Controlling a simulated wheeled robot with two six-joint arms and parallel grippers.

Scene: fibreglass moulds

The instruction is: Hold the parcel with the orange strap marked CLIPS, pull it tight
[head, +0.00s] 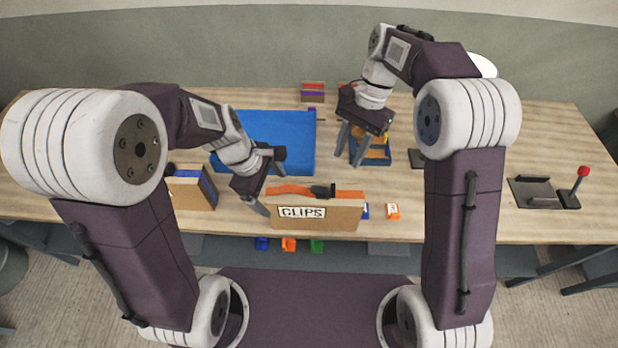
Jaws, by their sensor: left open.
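A brown cardboard parcel (340,217) stands at the table's front edge, with a white label reading CLIPS (302,212) on its front. An orange strap (288,190) runs along its top, with a black buckle (322,190) near the middle. Whether the strap is slack is too small to tell. My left gripper (271,183) is open at the parcel's left end, one finger beside its upper left corner. My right gripper (349,153) is open and empty, behind and above the parcel, in front of a blue bin with yellow contents (375,158).
A box with a blue band (192,188) stands left of the parcel. A blue mat (295,130) lies behind. A small orange and white item (392,211) is right of the parcel. A red-knobbed lever (582,173) stands far right. The table between is clear.

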